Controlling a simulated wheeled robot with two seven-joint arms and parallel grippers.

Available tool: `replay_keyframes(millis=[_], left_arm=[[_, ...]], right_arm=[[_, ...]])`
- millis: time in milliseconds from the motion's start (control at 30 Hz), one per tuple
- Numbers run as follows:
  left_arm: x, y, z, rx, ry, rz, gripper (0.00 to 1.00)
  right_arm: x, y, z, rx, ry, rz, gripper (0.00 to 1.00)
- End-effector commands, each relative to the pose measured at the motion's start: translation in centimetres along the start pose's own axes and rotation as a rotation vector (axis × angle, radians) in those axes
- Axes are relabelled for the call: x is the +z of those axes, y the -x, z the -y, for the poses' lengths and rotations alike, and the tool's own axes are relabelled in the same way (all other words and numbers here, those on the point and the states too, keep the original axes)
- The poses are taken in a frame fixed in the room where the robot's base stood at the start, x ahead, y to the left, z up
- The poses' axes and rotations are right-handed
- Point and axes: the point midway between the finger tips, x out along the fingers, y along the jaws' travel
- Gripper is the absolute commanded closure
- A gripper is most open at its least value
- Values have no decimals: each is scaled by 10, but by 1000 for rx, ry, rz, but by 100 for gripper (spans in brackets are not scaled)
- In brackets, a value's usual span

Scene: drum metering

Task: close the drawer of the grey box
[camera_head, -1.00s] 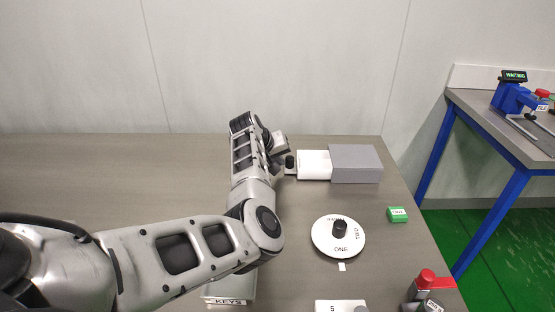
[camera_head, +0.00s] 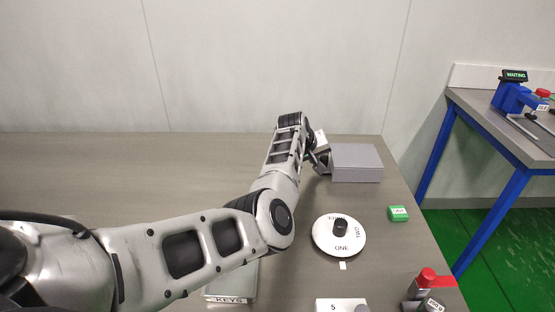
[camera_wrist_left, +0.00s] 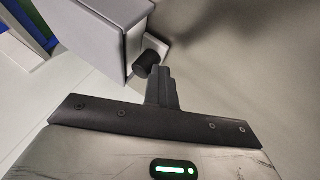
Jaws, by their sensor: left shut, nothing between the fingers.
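The grey box (camera_head: 356,162) sits at the back right of the table. Its white drawer no longer shows as a long pulled-out part in the head view; my left gripper (camera_head: 324,162) is at the box's left face and hides the drawer front. In the left wrist view the box (camera_wrist_left: 95,25) is at the upper left, with a black knob (camera_wrist_left: 146,62) beside a pale edge. My left fingers (camera_wrist_left: 160,88) are shut and empty, with their tips at the knob. I cannot tell whether a small gap is left at the drawer. My right gripper is not in view.
A white dial (camera_head: 325,245) with a black knob, a green block (camera_head: 398,213) and a red-topped device (camera_head: 427,278) stand nearer on the table. A box marked KEYS (camera_head: 230,300) is at the front. The table's left is clear.

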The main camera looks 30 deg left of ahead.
Motion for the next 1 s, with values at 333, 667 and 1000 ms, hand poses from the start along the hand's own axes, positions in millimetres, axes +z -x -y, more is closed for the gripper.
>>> replay_keyframes(millis=[333, 667, 1000], left_arm=[[1, 4, -2, 10, -4, 4, 100], [-2, 34, 18, 11, -13, 4, 100], [-2, 90, 20, 10, -15, 4, 100]], right_arm=[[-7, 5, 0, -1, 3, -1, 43], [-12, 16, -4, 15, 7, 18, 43], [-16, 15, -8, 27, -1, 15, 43]])
